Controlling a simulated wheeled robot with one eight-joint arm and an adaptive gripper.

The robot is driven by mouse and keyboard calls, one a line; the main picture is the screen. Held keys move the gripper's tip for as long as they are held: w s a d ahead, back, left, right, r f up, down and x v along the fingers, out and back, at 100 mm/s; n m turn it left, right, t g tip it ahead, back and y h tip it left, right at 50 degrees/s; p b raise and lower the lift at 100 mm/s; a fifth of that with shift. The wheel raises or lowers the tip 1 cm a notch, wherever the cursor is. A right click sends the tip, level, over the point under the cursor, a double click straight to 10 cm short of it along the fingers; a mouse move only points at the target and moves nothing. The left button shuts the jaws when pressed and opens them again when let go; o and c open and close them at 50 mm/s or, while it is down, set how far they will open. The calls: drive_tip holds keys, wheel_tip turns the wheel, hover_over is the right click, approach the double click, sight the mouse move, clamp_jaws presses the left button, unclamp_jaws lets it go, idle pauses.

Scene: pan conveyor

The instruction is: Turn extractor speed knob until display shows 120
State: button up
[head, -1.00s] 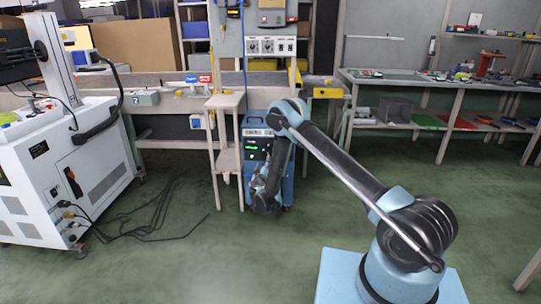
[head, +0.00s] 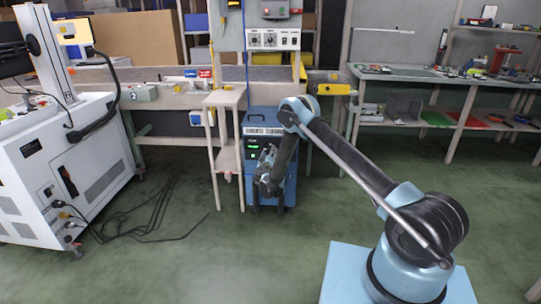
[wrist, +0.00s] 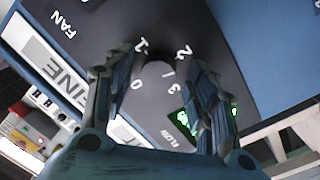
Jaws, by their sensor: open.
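The extractor is a blue cabinet (head: 289,180) with a dark front panel, standing on the floor below the bench. In the wrist view its dark panel (wrist: 205,40) is close and tilted. My gripper (head: 266,180) also shows before the cabinet in the head view.
A narrow wooden stand (head: 226,100) is close to the cabinet's left. A white machine cart (head: 70,170) stands at left, with black cables (head: 150,215) on the floor. A workbench (head: 420,76) is at right.

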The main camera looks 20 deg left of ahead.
drive_tip(key=shift+w, duration=0.1)
drive_tip(key=c, duration=1)
drive_tip(key=shift+c, duration=0.2)
drive_tip(key=n, duration=0.5)
drive_tip(key=shift+n, duration=0.4)
drive_tip(key=o, duration=1)
drive_tip(key=shift+o, duration=0.2)
